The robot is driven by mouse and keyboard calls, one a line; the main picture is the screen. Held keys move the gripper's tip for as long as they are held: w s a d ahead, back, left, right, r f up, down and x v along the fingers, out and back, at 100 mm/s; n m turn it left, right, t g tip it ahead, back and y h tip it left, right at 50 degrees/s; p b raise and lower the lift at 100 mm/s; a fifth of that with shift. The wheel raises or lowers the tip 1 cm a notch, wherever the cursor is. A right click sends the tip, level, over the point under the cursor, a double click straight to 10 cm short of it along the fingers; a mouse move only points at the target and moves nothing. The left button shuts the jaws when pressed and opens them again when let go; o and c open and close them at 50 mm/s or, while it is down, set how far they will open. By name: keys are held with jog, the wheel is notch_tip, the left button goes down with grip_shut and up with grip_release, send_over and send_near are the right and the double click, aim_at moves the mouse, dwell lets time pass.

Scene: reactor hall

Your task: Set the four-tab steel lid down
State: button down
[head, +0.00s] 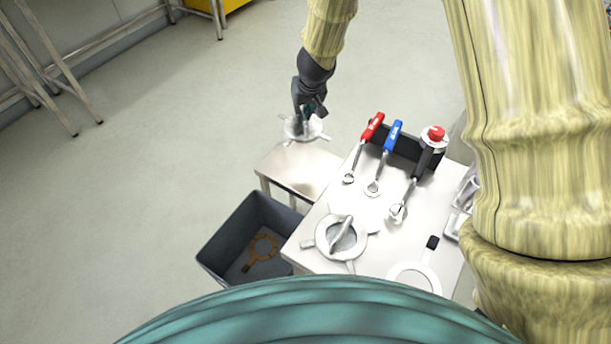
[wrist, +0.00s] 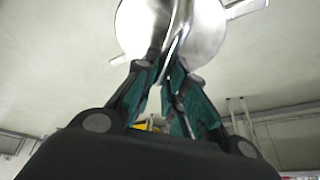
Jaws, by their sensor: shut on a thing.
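The steel lid (head: 297,130) is a round, shiny disc with flat tabs at its rim. My gripper (head: 308,108) is shut on the bar handle of this lid. In the wrist view the fingers (wrist: 168,75) pinch the handle, and the lid (wrist: 208,28) fills the top middle, partly cut off by the frame. Only some of its tabs show, so I cannot count them all. In the head view the lid appears over the back edge of a low steel side table (head: 285,172); its height above is hard to tell.
A worktable (head: 312,255) carries another tabbed round piece with a bar handle (head: 325,240), red (head: 372,127) and blue (head: 392,135) handled tools, a black-handled tool (head: 423,163) and a white ring (head: 398,268). A dark bin (head: 225,245) holds an orange-brown ring (head: 263,247). The side table's top looks bare.

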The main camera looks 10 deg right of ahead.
aim_at(310, 134)
jog(key=shift+f+b, duration=5.55)
jog(key=shift+f, duration=3.2)
jog(key=shift+r, duration=0.1)
jog(key=c, duration=1.5)
grip_release()
jog(key=shift+o, duration=0.2)
jog(key=p+v, duration=0.4)
jog(key=v, duration=0.8)
